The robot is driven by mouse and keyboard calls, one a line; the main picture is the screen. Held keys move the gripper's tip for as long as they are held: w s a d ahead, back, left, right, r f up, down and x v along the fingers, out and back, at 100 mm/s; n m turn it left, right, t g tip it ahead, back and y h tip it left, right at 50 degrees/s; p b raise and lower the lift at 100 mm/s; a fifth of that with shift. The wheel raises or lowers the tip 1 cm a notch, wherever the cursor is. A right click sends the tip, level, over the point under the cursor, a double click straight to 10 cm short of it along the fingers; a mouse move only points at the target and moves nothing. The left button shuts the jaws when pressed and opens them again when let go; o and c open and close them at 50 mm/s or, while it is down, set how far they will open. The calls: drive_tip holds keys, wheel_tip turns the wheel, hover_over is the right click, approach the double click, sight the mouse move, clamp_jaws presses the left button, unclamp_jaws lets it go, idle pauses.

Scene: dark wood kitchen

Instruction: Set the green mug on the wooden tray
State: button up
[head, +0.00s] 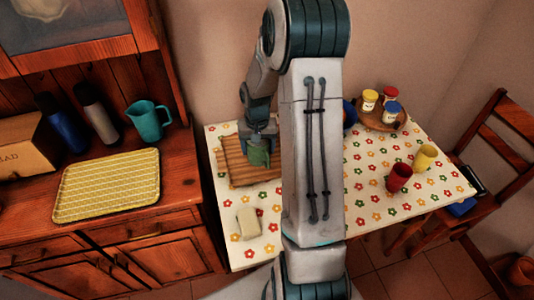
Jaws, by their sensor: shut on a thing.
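The wooden tray (236,171) lies on the flowered tablecloth at the left end of the table, partly hidden by my arm. My gripper (260,141) points down over the tray and is shut on the green mug (259,157). The mug appears upright over the tray's right part. The gripper covers its upper part, and I cannot tell whether its base touches the tray.
A cream block (248,222) lies in front of the tray. Right of my arm are a round board (381,121) with jars, a red cup (399,177) and a yellow cup (425,157). A yellow tray (107,186) and teal pitcher (149,120) are on the sideboard.

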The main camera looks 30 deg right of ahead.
drive_tip(key=s+d+r+m, duration=0.1)
drive_tip(key=d+r+m, duration=0.1)
drive_tip(key=d, duration=0.4)
drive_tip(key=shift+w+a+f+p, duration=0.75)
drive_tip(key=shift+w+a+f, duration=0.3)
drive_tip(key=shift+w+f, duration=0.65)
drive_tip(key=shift+w+a+f+p, duration=0.75)
drive_tip(key=shift+w+a+f, duration=0.35)
drive_tip(key=shift+w+f, duration=0.6)
drive_tip(key=shift+w+a+f+p, duration=0.75)
drive_tip(key=shift+w+a+f, duration=0.3)
drive_tip(key=shift+w+f, duration=0.65)
drive_tip(key=shift+s+f, duration=0.25)
drive_tip(key=shift+f, duration=0.05)
drive_tip(key=shift+f, duration=0.1)
drive_tip(key=shift+f+b, duration=0.15)
drive_tip(key=shift+b, duration=0.15)
drive_tip(key=o, duration=1.2)
